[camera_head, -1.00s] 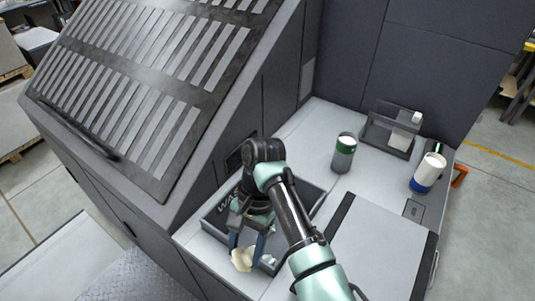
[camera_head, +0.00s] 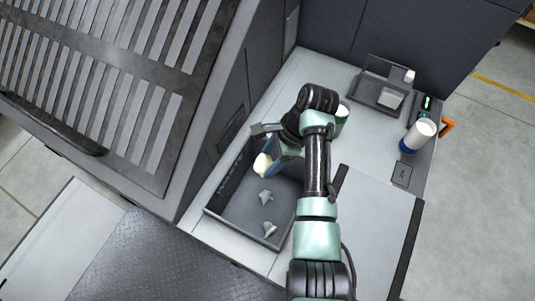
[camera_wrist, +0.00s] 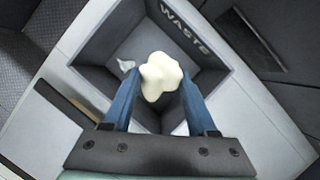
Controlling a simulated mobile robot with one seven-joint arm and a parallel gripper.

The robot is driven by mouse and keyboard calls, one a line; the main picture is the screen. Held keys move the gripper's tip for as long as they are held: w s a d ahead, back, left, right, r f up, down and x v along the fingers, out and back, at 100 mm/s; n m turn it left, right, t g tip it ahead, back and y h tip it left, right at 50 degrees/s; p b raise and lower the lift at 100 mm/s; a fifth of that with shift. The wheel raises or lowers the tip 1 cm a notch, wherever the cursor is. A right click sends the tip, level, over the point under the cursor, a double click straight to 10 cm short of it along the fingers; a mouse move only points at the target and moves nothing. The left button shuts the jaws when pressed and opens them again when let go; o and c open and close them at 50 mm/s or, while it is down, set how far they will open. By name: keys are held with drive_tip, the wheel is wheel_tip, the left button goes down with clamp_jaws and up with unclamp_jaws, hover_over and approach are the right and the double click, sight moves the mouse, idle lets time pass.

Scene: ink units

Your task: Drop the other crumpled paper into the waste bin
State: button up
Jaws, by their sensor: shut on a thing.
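The crumpled paper (camera_head: 262,164) is a cream lump at the tips of my gripper (camera_wrist: 158,92). My gripper is shut on it, with a blue finger on each side. It also shows in the wrist view (camera_wrist: 161,75), above the bin opening. The waste bin (camera_head: 222,215) is a dark open box with WASTE on an inner wall, and it also shows in the wrist view (camera_wrist: 100,48). One pale piece (camera_wrist: 126,65) shows in the wrist view.
My arm covers the bin's right side and most of a canister (camera_head: 343,112). A grey flat panel (camera_head: 372,225) lies right of my arm. A dark holder (camera_head: 378,92) and a white-and-blue cup (camera_head: 418,134) stand at the back right. The sloped machine front rises on the left.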

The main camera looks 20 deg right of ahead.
wheel_tip(320, 180, down, 4)
drive_tip(key=b, duration=0.4)
drive_tip(key=shift+w+f, duration=0.1)
drive_tip(key=shift+f, duration=0.15)
drive_tip(key=o, duration=1.4)
drive_tip(key=shift+c, duration=0.2)
drive_tip(key=p+v, duration=0.3)
drive_tip(key=v, duration=1)
drive_tip(key=shift+p, duration=0.35)
